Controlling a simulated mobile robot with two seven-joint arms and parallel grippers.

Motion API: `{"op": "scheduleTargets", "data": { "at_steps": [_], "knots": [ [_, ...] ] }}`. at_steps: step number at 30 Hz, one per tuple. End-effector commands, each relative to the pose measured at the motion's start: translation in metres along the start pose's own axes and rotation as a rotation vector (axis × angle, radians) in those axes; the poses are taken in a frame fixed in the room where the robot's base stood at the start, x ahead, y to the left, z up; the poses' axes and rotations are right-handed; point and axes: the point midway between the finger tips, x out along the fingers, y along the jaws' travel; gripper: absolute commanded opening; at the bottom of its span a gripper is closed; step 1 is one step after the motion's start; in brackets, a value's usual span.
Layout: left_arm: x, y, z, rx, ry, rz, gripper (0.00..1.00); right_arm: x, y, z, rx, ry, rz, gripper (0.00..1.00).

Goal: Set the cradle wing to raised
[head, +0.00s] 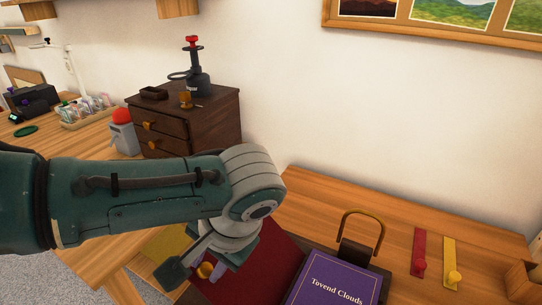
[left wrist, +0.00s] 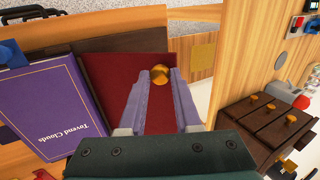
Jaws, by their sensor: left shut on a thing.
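The book cradle holds a purple book titled "Tovend Clouds" (head: 333,280), which also shows in the left wrist view (left wrist: 45,105). A dark red panel, apparently the cradle wing (head: 285,248), extends left of the book; it shows in the left wrist view too (left wrist: 112,75). A round gold knob (left wrist: 160,73) is at the panel's outer edge. My left gripper (left wrist: 159,80) is shut on this knob, with its fingertips at either side. In the head view my left gripper (head: 200,272) partly covers the knob and panel. I cannot tell the panel's exact tilt. My right gripper is out of view.
A bronze arched handle (head: 362,222) rises behind the book. Red (head: 419,252) and yellow (head: 450,262) strips with knobs lie to its right. An olive-yellow mat (head: 172,243) is left of the panel. A dark drawer chest (head: 215,125) stands farther back. Bare wood lies behind the panel.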

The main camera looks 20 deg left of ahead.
Motion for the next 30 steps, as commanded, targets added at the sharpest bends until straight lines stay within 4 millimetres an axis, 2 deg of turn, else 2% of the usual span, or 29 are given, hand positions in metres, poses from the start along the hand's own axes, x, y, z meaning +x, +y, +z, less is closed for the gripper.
{"op": "scheduleTargets", "data": {
  "at_steps": [1, 2, 3, 10, 23, 26, 30],
  "knots": [
    [-0.001, 0.012, 0.001, 0.010, 0.006, 0.031, 0.00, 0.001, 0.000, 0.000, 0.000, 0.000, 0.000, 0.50],
    [-0.001, 0.012, 0.001, 0.010, 0.006, 0.031, 0.00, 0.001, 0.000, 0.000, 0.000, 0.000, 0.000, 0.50],
    [0.000, 0.012, 0.001, 0.010, 0.005, 0.031, 0.36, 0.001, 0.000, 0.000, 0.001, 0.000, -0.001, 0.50],
    [-0.001, 0.011, 0.001, 0.009, 0.005, 0.028, 0.62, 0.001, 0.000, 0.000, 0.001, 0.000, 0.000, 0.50],
    [-0.001, 0.008, 0.000, 0.006, 0.004, 0.022, 0.62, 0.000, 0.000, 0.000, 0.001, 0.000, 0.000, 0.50],
    [-0.008, 0.007, 0.000, 0.005, 0.005, 0.021, 0.62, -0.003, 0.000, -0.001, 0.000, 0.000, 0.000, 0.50],
    [-0.033, 0.005, -0.001, 0.006, 0.008, 0.022, 0.62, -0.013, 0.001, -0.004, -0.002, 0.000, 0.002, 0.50]
  ]
}}
